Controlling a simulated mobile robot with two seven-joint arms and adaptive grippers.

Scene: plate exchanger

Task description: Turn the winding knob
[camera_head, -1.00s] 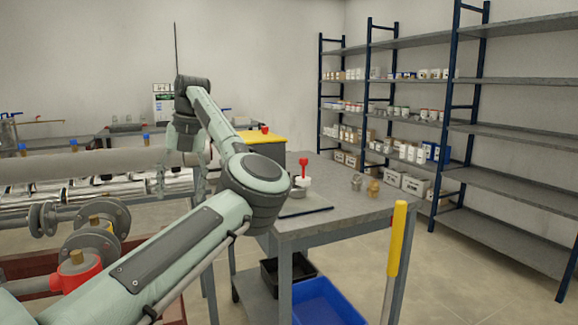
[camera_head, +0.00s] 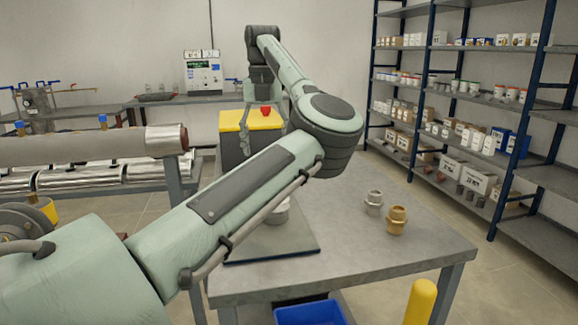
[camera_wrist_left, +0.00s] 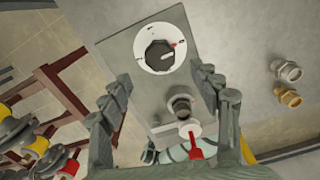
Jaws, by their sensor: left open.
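In the left wrist view, a dark faceted knob (camera_wrist_left: 159,54) sits at the centre of a round white dial (camera_wrist_left: 146,36) with a small red mark at its right. The dial is on a grey plate (camera_wrist_left: 145,95). My left gripper (camera_wrist_left: 162,95) is open and empty. Its fingers appear on either side of the lower plate, with the knob beyond the fingertips. In the head view my left gripper (camera_head: 264,112) hangs down before a yellow-topped box. My arm hides the knob there. My right gripper is not in view.
A metal fitting (camera_wrist_left: 181,106) and a white disc with a red handle (camera_wrist_left: 196,149) are close to the fingers. A silver fitting (camera_head: 374,203) and a brass fitting (camera_head: 396,220) stand on the table (camera_head: 345,255). Shelves (camera_head: 540,90) stand at the right.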

